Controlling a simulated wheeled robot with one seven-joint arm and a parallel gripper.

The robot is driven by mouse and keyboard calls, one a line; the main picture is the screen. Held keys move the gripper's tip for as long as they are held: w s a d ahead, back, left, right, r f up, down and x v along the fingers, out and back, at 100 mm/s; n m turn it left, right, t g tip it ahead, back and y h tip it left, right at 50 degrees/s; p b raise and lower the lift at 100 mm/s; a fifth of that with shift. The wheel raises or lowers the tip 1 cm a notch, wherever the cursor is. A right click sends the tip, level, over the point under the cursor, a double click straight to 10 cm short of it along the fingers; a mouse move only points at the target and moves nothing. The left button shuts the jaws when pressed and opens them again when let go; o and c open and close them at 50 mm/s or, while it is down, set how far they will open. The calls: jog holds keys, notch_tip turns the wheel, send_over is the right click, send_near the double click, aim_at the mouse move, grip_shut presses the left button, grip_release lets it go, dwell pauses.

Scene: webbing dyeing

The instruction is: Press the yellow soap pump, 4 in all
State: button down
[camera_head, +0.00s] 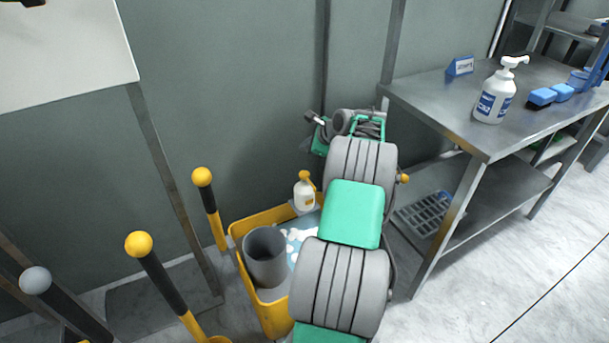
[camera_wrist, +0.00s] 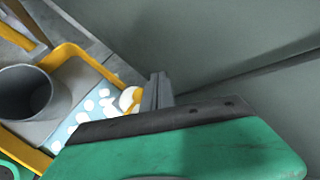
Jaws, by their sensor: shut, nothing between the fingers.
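The yellow soap pump is a white bottle with a yellow pump head (camera_head: 304,191). In the head view it stands upright at the back of a yellow-rimmed tub, beside my arm. In the wrist view a white and yellow part of the pump (camera_wrist: 129,98) shows just left of my gripper's fingers, partly hidden by my gripper. My gripper (camera_wrist: 158,79) is shut and empty. It looks close to the pump, but I cannot tell whether they touch.
The yellow tub (camera_head: 238,228) holds a grey cylindrical bin (camera_head: 265,258) and a blue area with white pieces. A metal table (camera_head: 425,95) at right bears a white pump bottle (camera_head: 495,95) and blue brushes (camera_head: 542,97). A wall stands close behind. Yellow-knobbed levers (camera_head: 208,205) stand at left.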

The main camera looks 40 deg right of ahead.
jog(key=b, duration=0.7)
send_over(304, 172)
jog(key=s, duration=0.1)
jog(key=f, duration=0.6)
jog(key=shift+s+a+f, duration=0.1)
jog(key=shift+s, duration=0.1)
jog(key=shift+f, duration=0.95)
jog(key=shift+f+p, duration=0.15)
jog(key=shift+p, duration=0.4)
jog(key=shift+f, duration=0.3)
jog(key=shift+f, duration=1)
dwell(0.5)
jog(key=shift+r+p, duration=1.35)
jog(key=shift+r, duration=0.1)
